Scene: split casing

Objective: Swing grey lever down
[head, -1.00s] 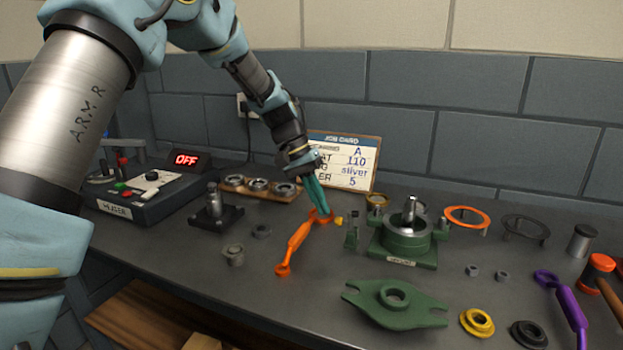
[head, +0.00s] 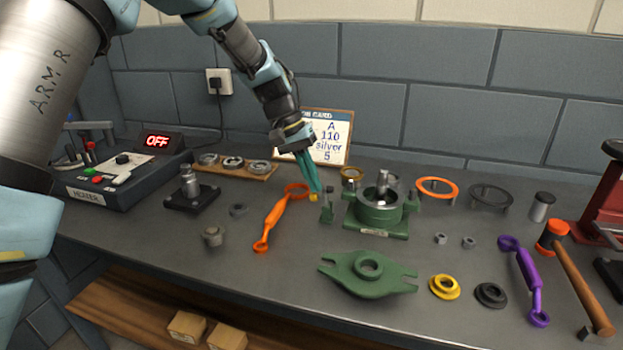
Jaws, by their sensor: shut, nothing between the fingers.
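My gripper (head: 315,188) has teal fingers pointing down, held together with nothing between them. The fingertips are just above or at a small yellow piece (head: 314,197), right of the ring end of an orange wrench-like tool (head: 274,221); contact cannot be told. A small grey-green upright piece (head: 327,207) stands beside the fingertips, left of the green round housing (head: 380,213). A grey bar (head: 88,126) shows at the far left, roughly level, behind the heater box and partly cut off by my arm. I cannot tell for sure whether it is the grey lever.
The heater box (head: 125,178) reads OFF. A purple tool (head: 524,278), a hammer (head: 580,278) and a red stand (head: 603,195) are at the right.

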